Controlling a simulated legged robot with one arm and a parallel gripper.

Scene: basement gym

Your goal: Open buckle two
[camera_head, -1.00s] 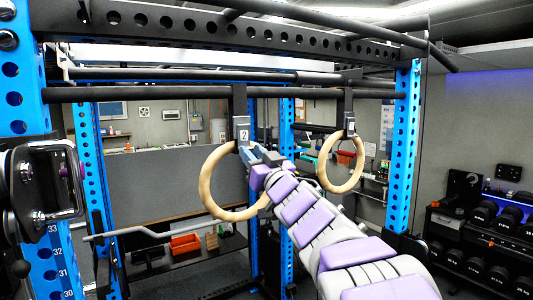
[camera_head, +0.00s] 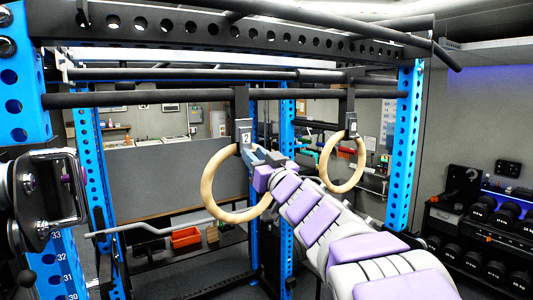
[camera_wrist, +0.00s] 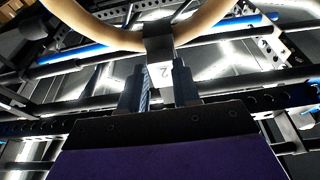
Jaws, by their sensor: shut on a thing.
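Buckle two (camera_head: 243,132), a dark buckle with a light "2" label, hangs on a black strap from the rack bar. A wooden ring (camera_head: 207,188) hangs below it. My gripper (camera_head: 249,151) reaches in at the top of this ring from the lower right. In the wrist view, the two dark fingers of my gripper (camera_wrist: 161,88) stand on either side of the "2" label of the buckle (camera_wrist: 161,71), closed on it. The ring (camera_wrist: 105,33) curves past the buckle. The exact finger contact is hard to see.
A second wooden ring (camera_head: 326,168) hangs to the right from another buckle (camera_head: 351,124), close to my arm. Blue rack posts (camera_head: 403,150) and black crossbars (camera_head: 150,96) surround the rings. A dumbbell rack (camera_head: 490,235) stands at the right.

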